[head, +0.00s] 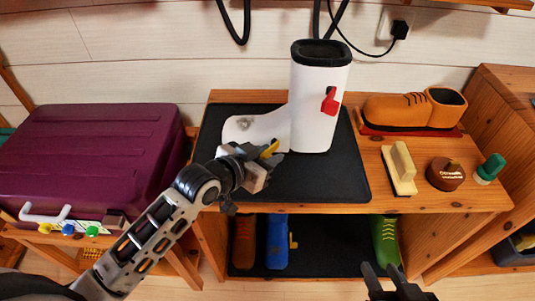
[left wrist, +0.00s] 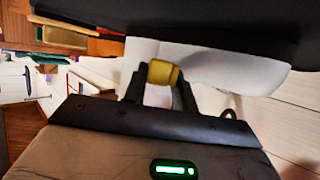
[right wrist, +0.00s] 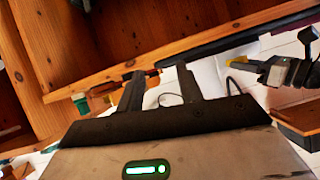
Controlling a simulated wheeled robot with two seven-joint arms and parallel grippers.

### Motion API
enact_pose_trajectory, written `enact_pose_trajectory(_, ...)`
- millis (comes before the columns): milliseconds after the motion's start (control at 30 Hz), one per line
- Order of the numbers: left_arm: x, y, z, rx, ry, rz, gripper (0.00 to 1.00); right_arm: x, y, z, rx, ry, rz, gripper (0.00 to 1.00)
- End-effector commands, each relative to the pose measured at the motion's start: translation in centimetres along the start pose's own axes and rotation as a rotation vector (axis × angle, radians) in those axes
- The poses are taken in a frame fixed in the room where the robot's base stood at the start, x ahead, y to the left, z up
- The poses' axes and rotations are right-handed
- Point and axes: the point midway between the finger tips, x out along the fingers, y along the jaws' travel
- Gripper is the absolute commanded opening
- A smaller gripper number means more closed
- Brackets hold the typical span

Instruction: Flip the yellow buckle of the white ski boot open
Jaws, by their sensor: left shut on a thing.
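The white ski boot (head: 312,105) stands upright on a black mat, its toe pointing left, with a red buckle (head: 330,101) on its upper shaft. The yellow buckle (head: 269,149) is low on the boot's foot, at my left gripper. My left gripper (head: 268,160) is shut on the yellow buckle, which also shows between its fingers in the left wrist view (left wrist: 162,73). The gripper hides part of the boot's lower side. My right gripper (head: 398,278) is low in front of the shelf, its fingers apart and empty; it also shows in the right wrist view (right wrist: 160,88).
The black mat (head: 345,185) lies on a wooden bench. Right of it are brown shoes (head: 400,109), a brush (head: 399,168), a round brown tin (head: 445,174) and a green-capped item (head: 489,168). A purple suitcase (head: 95,150) is at left. More boots stand on the lower shelf.

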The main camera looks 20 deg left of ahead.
Motion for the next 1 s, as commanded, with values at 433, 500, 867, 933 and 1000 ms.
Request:
enact_pose_trajectory(433, 0.3, 1.4, -0.4, -0.079, 0.000, -0.162, 0.04, -1.2, -0.1, -1.2, 0.018, -0.052, 0.007, 0.36)
enact_pose_trajectory(500, 0.3, 1.4, -0.3, -0.080, 0.001, -0.168, 0.04, -1.1, -0.1, -1.3, 0.019, -0.048, 0.008, 0.36)
enact_pose_trajectory(867, 0.4, 1.3, -0.2, -0.077, 0.001, -0.169, 0.43, -0.8, 0.1, -1.7, 0.017, -0.037, 0.011, 0.36)
enact_pose_trajectory(933, 0.4, 1.3, -0.2, -0.077, 0.000, -0.170, 0.43, -0.8, 0.1, -1.7, 0.017, -0.037, 0.011, 0.36)
enact_pose_trajectory(1000, 0.4, 1.3, -0.2, -0.076, 0.000, -0.170, 0.43, -0.8, 0.1, -1.7, 0.017, -0.038, 0.011, 0.36)
